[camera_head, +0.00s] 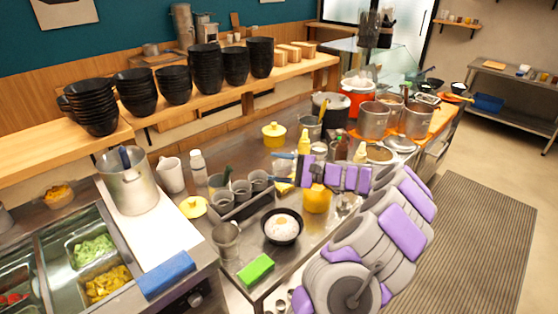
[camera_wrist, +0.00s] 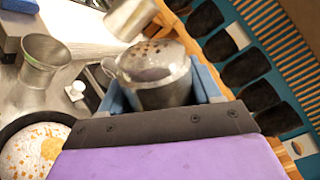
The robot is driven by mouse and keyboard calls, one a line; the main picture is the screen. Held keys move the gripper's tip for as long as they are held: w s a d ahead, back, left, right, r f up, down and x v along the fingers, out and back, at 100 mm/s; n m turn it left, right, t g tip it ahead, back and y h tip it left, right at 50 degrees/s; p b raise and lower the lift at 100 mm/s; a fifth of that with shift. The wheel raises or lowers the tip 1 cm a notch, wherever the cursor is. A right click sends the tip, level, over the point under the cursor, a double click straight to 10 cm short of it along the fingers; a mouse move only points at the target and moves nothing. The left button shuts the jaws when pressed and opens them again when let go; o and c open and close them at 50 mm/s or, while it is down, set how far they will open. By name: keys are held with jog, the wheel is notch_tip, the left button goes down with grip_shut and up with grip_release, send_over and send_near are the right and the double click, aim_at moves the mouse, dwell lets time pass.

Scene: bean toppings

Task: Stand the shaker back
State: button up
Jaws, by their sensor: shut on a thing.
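The shaker (camera_wrist: 163,92) is a metal cup with a domed lid that has dark holes or specks and a handle-like loop at its left. It shows in the wrist view between the blue fingers of my gripper (camera_wrist: 168,88), which is shut on it. In the head view my gripper (camera_head: 284,168) is above the counter, near a rack of metal cups (camera_head: 241,190).
A metal cup (camera_head: 227,241) and a green sponge (camera_head: 256,269) stand near the bowl. A yellow container (camera_head: 317,199) and sauce bottles (camera_head: 304,143) are close to my arm. Large pots (camera_head: 373,120) stand farther right. Stacked black bowls (camera_head: 204,69) line the back shelf.

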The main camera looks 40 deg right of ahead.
jog(key=m+p, duration=0.1)
jog(key=p, duration=0.1)
jog(key=m+p, duration=0.1)
jog(key=p, duration=0.1)
jog(key=m+p, duration=0.1)
jog(key=p, duration=0.1)
jog(key=shift+r+m, duration=0.25)
jog(key=shift+m, duration=0.15)
jog(key=m+p, duration=0.3)
jog(key=p, duration=0.4)
jog(key=shift+m, duration=0.4)
jog(key=m+p, duration=0.2)
jog(key=p, duration=0.1)
jog(key=shift+f+m+p, duration=0.25)
jog(key=shift+m+p, duration=0.65)
jog(key=shift+p, duration=0.05)
jog(key=shift+w+a, duration=0.1)
jog(key=shift+a, duration=0.05)
